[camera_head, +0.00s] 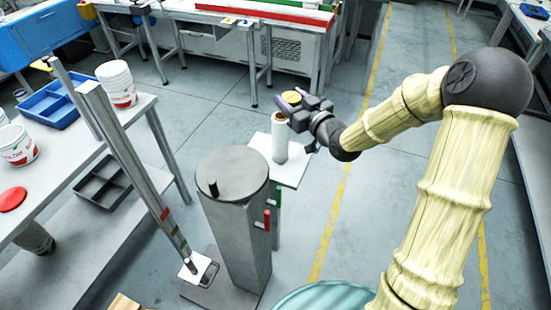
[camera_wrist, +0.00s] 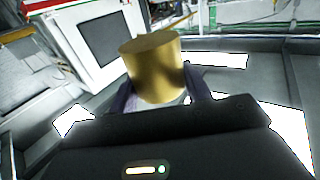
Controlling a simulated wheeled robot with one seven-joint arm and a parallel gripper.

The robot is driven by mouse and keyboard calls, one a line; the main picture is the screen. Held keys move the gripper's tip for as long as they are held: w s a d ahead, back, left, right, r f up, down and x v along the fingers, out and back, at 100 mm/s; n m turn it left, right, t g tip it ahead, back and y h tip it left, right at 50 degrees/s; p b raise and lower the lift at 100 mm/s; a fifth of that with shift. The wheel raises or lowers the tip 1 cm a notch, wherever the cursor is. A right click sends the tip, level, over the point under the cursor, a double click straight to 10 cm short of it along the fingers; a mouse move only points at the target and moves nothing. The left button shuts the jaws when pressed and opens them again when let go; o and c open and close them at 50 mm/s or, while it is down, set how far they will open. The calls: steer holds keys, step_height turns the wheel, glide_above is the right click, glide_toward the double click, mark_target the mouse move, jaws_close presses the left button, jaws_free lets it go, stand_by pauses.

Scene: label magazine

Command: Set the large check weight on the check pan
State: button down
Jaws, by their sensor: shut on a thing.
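The large check weight, a brass-coloured cylinder (camera_wrist: 152,68), stands between the two dark fingers of my gripper (camera_wrist: 160,92) in the wrist view. In the head view my gripper (camera_head: 292,100) is shut on this weight (camera_head: 291,97), holding it roughly upright. It appears just above and beside a white roll (camera_head: 280,140) with a brown top; the exact gap cannot be told. The roll stands on a white square plate (camera_head: 295,174). I cannot tell for sure which surface is the check pan. A grey pedestal with a round top (camera_head: 238,168) stands nearer, in the middle.
A small dark peg (camera_head: 213,188) stands on the pedestal's round top. A slanted metal post (camera_head: 130,160) rises left of it. The left bench holds white tubs (camera_head: 117,83), a blue tray (camera_head: 52,108) and a red disc (camera_head: 12,199).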

steer(key=shift+s+a+r, duration=0.15)
steer(key=shift+a+r, duration=0.45)
steer(key=shift+r, duration=0.2)
steer(key=p, duration=0.1)
glide_toward(276, 154)
steer(key=w+a+r, duration=0.1)
steer(key=w+r, duration=0.1)
steer(key=w+a+r, duration=0.1)
steer(key=shift+w+a+r, duration=0.3)
steer(key=shift+w+r, duration=0.05)
steer(key=shift+w, duration=0.05)
steer(key=shift+s+a+f, duration=0.1)
steer(key=shift+f, duration=0.1)
steer(key=shift+f+p, duration=0.3)
steer(key=shift+f, duration=1.35)
steer(key=shift+f, duration=0.1)
